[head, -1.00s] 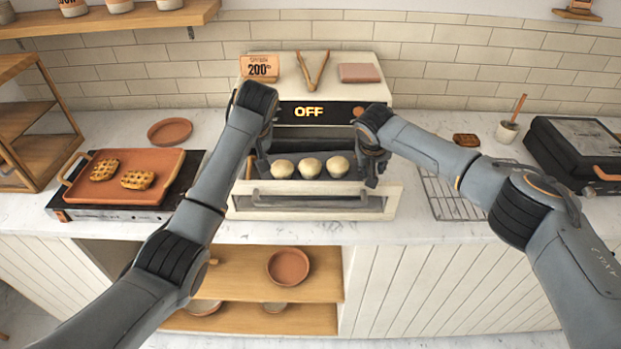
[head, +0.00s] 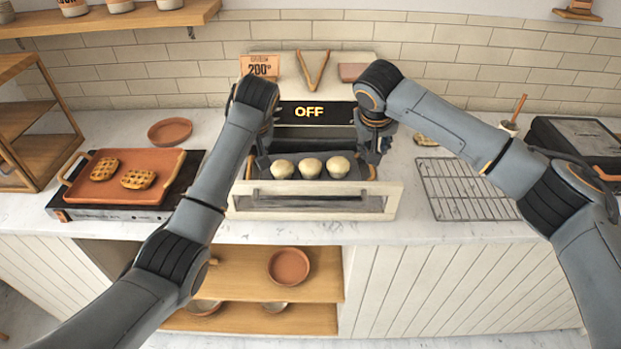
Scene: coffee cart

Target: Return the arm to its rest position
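My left gripper (head: 262,160) points down at the left end of a dark tray (head: 262,185) in the open oven (head: 315,112). Its fingers are dark and small, and I cannot tell whether it touches the tray or is shut. My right gripper (head: 374,160) points down above the right end of the tray, partly hidden behind its own wrist; its finger opening is unclear. Three pale round buns (head: 310,168) sit in a row on the tray between the two grippers.
The oven door (head: 310,203) is folded down at the front. A waffle (head: 425,140) lies behind the rack. A dark press (head: 575,140) is far right. Tongs (head: 313,70) lie on the oven.

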